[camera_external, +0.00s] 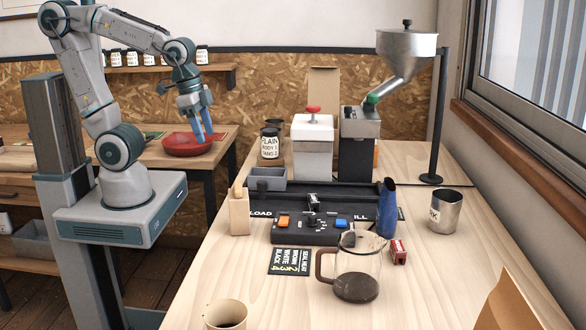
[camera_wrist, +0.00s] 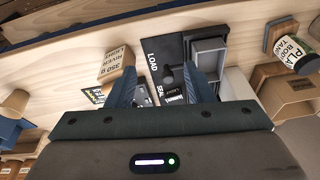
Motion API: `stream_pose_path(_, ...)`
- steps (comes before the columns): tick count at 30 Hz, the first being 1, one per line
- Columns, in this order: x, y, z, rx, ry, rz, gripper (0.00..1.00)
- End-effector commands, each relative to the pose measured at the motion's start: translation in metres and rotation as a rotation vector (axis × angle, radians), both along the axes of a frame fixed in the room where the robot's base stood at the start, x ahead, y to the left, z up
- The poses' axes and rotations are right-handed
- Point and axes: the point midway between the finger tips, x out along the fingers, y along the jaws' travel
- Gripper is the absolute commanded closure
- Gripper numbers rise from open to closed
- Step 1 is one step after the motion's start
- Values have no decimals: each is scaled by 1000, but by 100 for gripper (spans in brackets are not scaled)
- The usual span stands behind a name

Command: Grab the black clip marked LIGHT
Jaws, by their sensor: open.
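My gripper (camera_external: 203,128) is open and empty. An orange piece (camera_external: 284,221) and a blue piece (camera_external: 341,223) sit on the same unit.
The red bowl (camera_external: 187,144) is on the side table.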

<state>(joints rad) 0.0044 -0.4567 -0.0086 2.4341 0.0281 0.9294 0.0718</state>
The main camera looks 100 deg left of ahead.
Motion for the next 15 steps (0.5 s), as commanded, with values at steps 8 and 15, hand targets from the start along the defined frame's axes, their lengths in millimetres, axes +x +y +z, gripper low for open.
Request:
stream_pose_path(8, 84, -2, 19, 138, 115, -334, 53)
stream_pose_path(15, 159, -9, 14, 233, 222, -634, 53)
